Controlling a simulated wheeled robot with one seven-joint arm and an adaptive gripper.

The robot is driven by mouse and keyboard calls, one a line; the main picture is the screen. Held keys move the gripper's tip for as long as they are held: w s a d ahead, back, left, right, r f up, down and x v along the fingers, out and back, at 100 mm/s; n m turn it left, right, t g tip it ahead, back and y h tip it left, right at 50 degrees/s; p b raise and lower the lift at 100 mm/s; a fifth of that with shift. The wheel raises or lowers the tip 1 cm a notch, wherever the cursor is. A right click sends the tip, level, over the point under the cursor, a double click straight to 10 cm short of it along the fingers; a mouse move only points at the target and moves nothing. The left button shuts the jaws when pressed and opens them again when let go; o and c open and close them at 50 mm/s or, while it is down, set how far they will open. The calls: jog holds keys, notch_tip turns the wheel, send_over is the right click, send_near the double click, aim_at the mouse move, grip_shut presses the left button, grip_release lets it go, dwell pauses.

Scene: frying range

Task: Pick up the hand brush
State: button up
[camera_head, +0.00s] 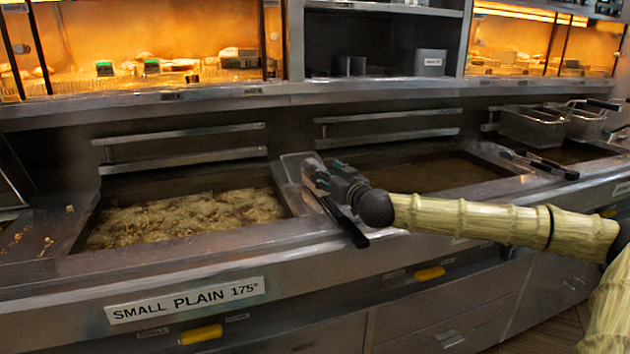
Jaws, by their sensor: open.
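My gripper (312,177) is open over the metal divider between the left and middle fryer vats. A dark, long-handled thing, apparently the hand brush (347,224), lies beneath and beside the gripper. Its black handle slants down toward the front edge of the counter. The gripper covers its far part, so its head and any bristles cannot be made out. I cannot tell whether the fingers touch it.
The left vat (99,223) holds bubbling oil with browned bits; the middle vat (492,176) holds still, dark oil. Dark utensils (540,164) lie on the right divider, near wire baskets (533,127). Metal rails (185,158) run behind the vats.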

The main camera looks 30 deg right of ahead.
jog(key=shift+w+d+b, duration=0.25)
jog(key=shift+w, duration=1.6)
jog(key=shift+w+d+b, duration=0.2)
jog(key=shift+w, duration=1.65)
jog(key=c, duration=0.8)
